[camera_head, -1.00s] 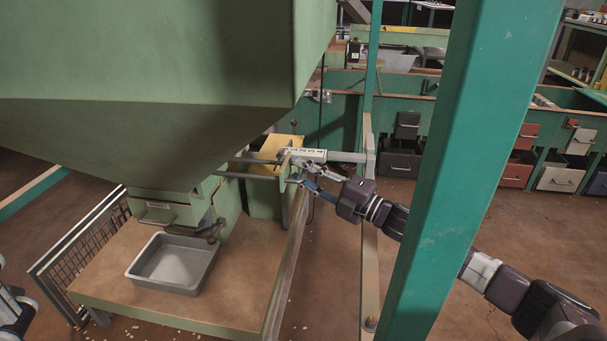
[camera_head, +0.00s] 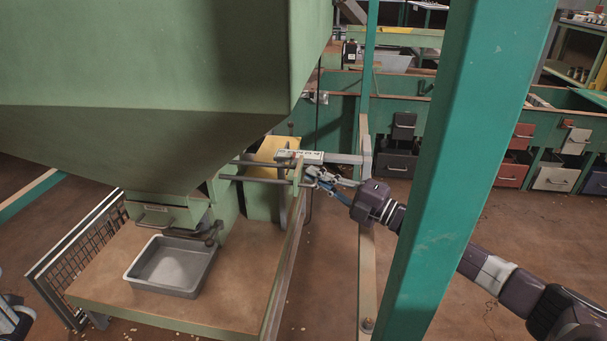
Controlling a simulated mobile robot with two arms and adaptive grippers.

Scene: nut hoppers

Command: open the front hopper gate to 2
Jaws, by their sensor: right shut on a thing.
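The front hopper (camera_head: 200,60) is a large green funnel filling the upper left. Below and to its right, two dark slide rods (camera_head: 262,180) run out sideways from the green gate housing to a small upright end bar (camera_head: 298,172). A white number plate (camera_head: 300,156) sits just behind the bar; its digits are too small to read surely. My right gripper (camera_head: 314,178) comes in from the right and is shut on the gate handle at the rods' outer end, though the fingers hide most of the grip. A bit of my left arm shows at the lower left edge; its jaws are unclear.
A grey tray (camera_head: 170,266) stands on the wooden platform (camera_head: 225,304) under the hopper spout. A thick green post (camera_head: 450,150) rises in front of my right arm. A mesh panel (camera_head: 88,255) stands at left; drawer benches (camera_head: 480,125) line the back.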

